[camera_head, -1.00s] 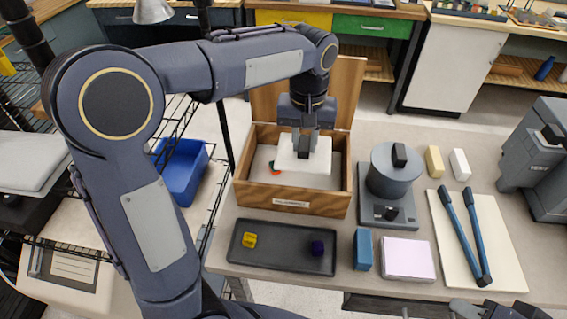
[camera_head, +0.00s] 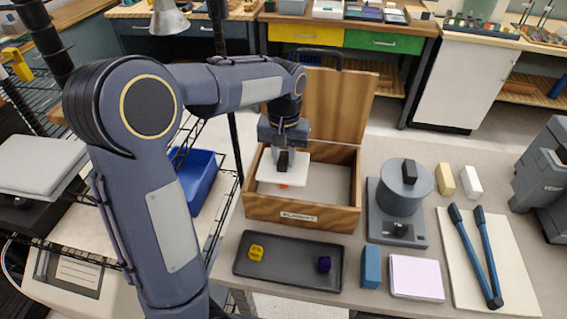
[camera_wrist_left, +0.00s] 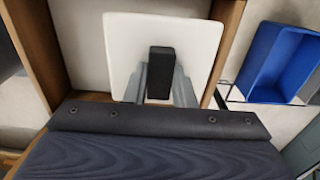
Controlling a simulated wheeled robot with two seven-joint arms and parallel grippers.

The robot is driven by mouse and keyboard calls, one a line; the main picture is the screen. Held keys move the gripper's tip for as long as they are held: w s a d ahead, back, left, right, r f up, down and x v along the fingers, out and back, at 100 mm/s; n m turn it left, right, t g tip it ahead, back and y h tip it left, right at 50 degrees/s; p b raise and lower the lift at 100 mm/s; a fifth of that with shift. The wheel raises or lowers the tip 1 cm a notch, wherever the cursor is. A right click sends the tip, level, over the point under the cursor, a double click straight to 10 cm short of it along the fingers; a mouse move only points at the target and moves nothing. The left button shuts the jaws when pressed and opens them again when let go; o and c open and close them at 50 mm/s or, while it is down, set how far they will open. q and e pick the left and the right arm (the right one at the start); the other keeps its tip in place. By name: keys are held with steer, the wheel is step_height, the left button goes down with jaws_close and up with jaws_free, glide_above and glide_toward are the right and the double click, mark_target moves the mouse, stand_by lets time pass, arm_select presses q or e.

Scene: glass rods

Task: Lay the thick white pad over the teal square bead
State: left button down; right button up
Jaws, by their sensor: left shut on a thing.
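My left gripper (camera_head: 283,164) is shut on the black handle of the thick white pad (camera_head: 265,177). It holds the pad level inside the left part of the open wooden box (camera_head: 300,212). In the left wrist view the pad (camera_wrist_left: 195,35) and its black handle (camera_wrist_left: 160,68) are between the fingers. A small orange-red thing (camera_head: 283,186) peeks out from under the pad's front edge. I see no teal bead; it may be hidden under the pad. I cannot tell whether the pad touches anything below. My right gripper is not in view.
The box's raised lid (camera_head: 335,105) stands behind it; its right floor is clear. In front is a dark tray (camera_head: 290,268) with a yellow bead (camera_head: 256,253) and a purple bead (camera_head: 324,264). A grey device (camera_head: 400,190) stands close on the right.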

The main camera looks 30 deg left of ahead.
mark_target(284, 166)
arm_select(q)
steer(key=shift+w+a+f, duration=0.2)
steer(key=shift+w+f, duration=0.2)
steer(key=shift+f, duration=0.15)
steer(key=shift+w+a+f, duration=0.2)
steer(key=shift+w+f, duration=0.15)
steer(key=shift+f, duration=0.15)
steer(key=shift+w+a+f, duration=0.1)
steer(key=shift+w+f, duration=0.05)
steer(key=shift+f, duration=1.55)
steer(key=shift+f, duration=0.2)
steer(key=c, duration=1.2)
jaws_free()
step_height(284, 166, up, 12)
steer(key=shift+r, duration=0.25)
